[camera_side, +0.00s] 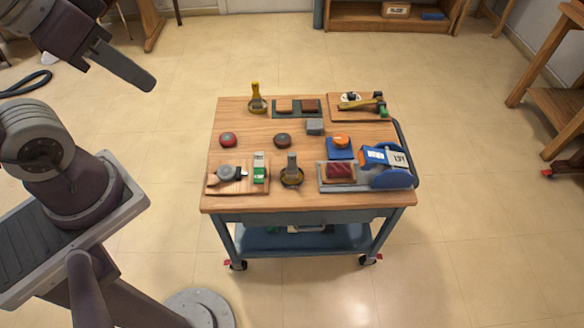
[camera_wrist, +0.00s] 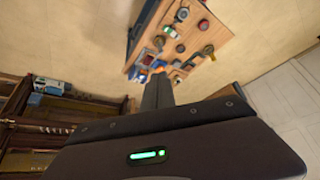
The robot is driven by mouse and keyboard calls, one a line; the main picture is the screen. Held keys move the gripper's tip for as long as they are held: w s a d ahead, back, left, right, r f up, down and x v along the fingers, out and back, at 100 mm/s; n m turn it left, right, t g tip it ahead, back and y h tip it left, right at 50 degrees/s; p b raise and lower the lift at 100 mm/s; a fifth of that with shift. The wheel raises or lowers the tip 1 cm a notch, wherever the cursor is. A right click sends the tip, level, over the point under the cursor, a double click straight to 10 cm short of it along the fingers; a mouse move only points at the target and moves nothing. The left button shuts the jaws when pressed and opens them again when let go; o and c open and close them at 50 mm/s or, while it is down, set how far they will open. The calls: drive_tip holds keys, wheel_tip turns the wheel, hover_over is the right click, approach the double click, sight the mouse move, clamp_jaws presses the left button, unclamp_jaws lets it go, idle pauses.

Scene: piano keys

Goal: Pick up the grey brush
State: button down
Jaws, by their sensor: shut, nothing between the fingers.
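The grey brush (camera_side: 291,164) stands upright near the front middle of the cart top in the side view, its grey handle up, in a dark round base with a yellowish rim. A similar yellow-handled one (camera_side: 255,92) stands at the back left. My gripper (camera_side: 150,84) is at the upper left, above and well to the left of the cart, shut and empty. In the wrist view its fingers (camera_wrist: 159,84) are together. The cart top shows small and tilted beyond them, and I cannot tell the grey brush apart there.
The wooden cart top (camera_side: 235,120) also bears a board with a grey round thing and a green-and-white block (camera_side: 260,168), red and dark buttons, a grey block (camera_side: 314,127), an orange button on blue, and a blue device (camera_side: 388,167) at right. Open floor surrounds the cart.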

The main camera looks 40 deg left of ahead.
drive_tip(key=c, duration=1.3)
unclamp_jaws()
drive_tip(key=m+g, duration=0.5)
drive_tip(key=m, duration=0.3)
hover_over(292, 154)
wheel_tip(292, 154, down, 25)
drive_tip(key=shift+m+g, duration=0.3)
drive_tip(key=shift+m, duration=0.2)
wheel_tip(292, 154, down, 17)
drive_tip(key=shift+f, duration=0.1)
